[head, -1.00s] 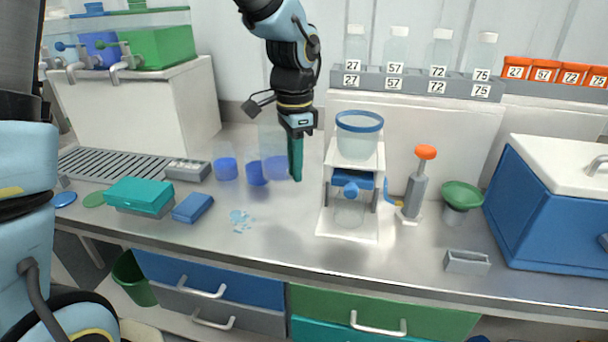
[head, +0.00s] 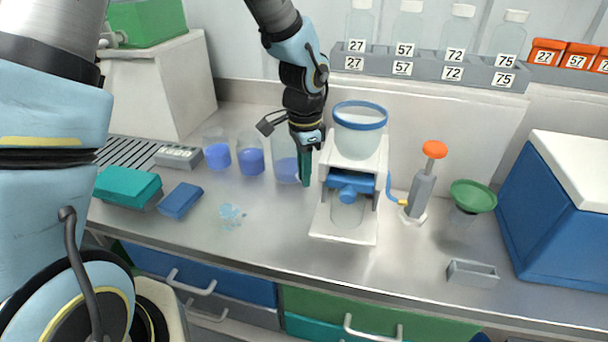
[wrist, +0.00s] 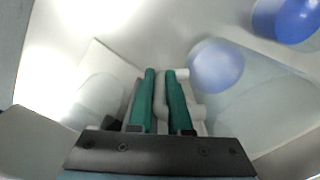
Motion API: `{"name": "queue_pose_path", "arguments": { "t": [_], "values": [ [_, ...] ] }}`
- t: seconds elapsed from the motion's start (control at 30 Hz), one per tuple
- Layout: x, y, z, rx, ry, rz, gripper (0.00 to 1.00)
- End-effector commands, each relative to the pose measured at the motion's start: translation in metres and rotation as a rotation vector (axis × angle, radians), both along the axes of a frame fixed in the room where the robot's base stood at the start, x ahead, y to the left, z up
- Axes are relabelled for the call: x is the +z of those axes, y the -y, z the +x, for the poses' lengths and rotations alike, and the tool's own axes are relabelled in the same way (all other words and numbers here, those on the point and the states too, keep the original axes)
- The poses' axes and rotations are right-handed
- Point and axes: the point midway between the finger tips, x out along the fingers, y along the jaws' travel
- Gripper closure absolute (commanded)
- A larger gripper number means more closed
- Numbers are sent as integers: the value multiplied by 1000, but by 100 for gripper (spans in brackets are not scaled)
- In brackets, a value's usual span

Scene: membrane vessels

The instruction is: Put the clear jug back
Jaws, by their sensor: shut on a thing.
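The clear jug (head: 285,146) is a tall transparent vessel with blue liquid low in it, left of the white stand. My gripper (head: 305,183) points down at its right side, with green fingers closed. In the wrist view the fingers (wrist: 160,74) are shut on a pale part at the jug's side, apparently its handle. The jug's clear wall and blue liquid (wrist: 216,66) show just right of the fingers. The jug looks upright. I cannot tell whether its base touches the counter.
Two clear beakers with blue liquid, a left one (head: 217,155) and a middle one (head: 251,160), stand left of the jug. The white stand (head: 350,185) with a blue-rimmed vessel (head: 360,125) is close on the right. A light-blue spill (head: 231,214) lies in front. Counter front centre is clear.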

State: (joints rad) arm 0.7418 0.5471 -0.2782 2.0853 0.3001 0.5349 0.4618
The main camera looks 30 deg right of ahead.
Motion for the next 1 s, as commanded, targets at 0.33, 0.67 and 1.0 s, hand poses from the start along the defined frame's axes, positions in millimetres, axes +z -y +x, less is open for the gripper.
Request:
{"name": "queue_pose_path", "arguments": {
  "t": [0.33,0.67,1.0],
  "values": [
    [-15,0,0,-1,1,-1,100],
    [-18,0,0,-1,0,-1,66],
    [-17,0,0,0,0,-1,53]
  ]
}}
